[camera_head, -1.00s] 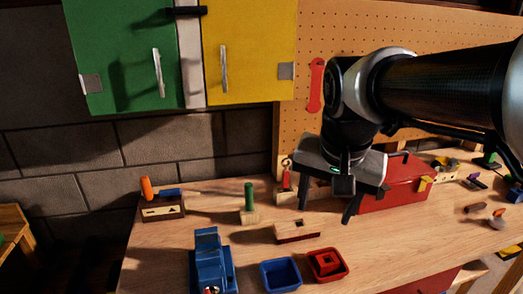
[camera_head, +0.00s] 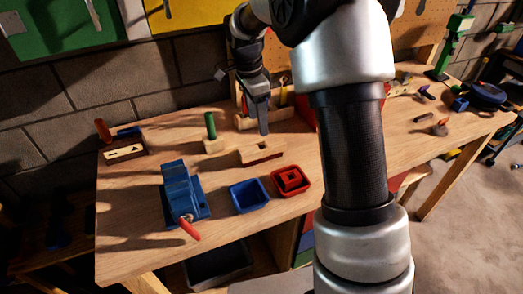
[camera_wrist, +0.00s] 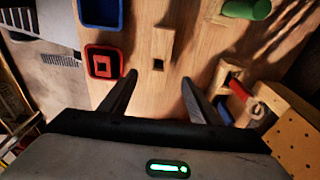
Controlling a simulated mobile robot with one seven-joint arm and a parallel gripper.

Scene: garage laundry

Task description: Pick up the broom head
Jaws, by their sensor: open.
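The likely broom head is a light wooden block (camera_head: 261,152) with a dark square hole in its top and a red lower edge. It lies on the workbench (camera_head: 232,228), behind the blue and red bins. In the wrist view the block (camera_wrist: 162,68) lies just beyond my open fingers, in line with the gap between them. My gripper (camera_wrist: 159,80) is open with nothing between its fingers. In the head view my gripper (camera_head: 256,122) points down behind the block, partly seen edge-on. I cannot tell its exact height above the bench.
A blue bin (camera_head: 248,195) and a red bin (camera_head: 290,181) stand in front of the block. A blue vise (camera_head: 181,194) is at left. A wooden base with a green peg (camera_head: 211,128) stands behind left. The wall and pegboard (camera_head: 409,30) bound the back.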

